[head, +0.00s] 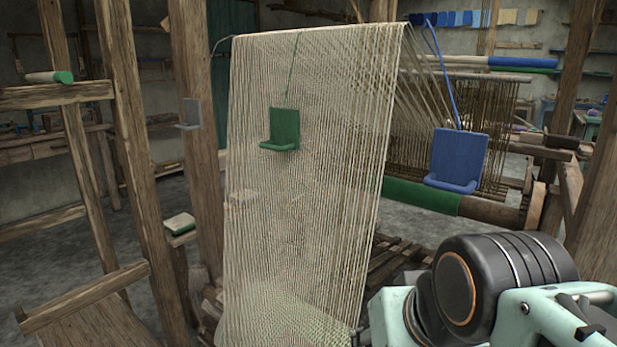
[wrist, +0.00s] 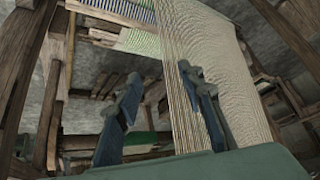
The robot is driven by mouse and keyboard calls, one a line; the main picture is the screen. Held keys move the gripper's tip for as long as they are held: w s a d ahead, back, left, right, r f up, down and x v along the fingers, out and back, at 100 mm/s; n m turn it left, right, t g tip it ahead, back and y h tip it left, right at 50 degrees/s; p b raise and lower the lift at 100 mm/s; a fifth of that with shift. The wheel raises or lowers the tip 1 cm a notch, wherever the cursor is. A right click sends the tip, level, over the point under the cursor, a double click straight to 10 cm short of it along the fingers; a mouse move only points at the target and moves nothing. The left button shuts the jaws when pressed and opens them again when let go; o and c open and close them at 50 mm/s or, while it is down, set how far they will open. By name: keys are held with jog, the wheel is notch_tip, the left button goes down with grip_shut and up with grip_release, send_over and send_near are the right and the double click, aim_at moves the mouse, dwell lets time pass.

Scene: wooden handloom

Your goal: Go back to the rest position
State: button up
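My gripper (wrist: 159,75) shows in the wrist view with its two dark blue-grey fingers spread wide apart. I see nothing held between the fingers. Pale warp threads (wrist: 176,95) pass behind them and close to the right finger; whether they touch it I cannot tell. In the head view my arm enters at the lower right, and the gripper itself is out of that view. The sheet of warp threads (head: 310,180) hangs tall in the middle of the head view.
Wooden posts (head: 140,150) and a slanted beam (head: 85,298) stand at the left. A green-and-white block (head: 180,223) sits on a small ledge. A green roller (head: 420,195) lies behind the threads. Some grey floor (head: 60,265) is open at the left.

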notch_tip(320, 180, down, 3)
jog(key=s+d, duration=0.2)
jog(key=d, duration=0.1)
notch_tip(320, 180, up, 38)
jog(key=g+h+p, duration=0.1)
jog(key=p, duration=3.7)
jog(key=shift+f+m, duration=0.2)
jog(key=shift+m, duration=0.2)
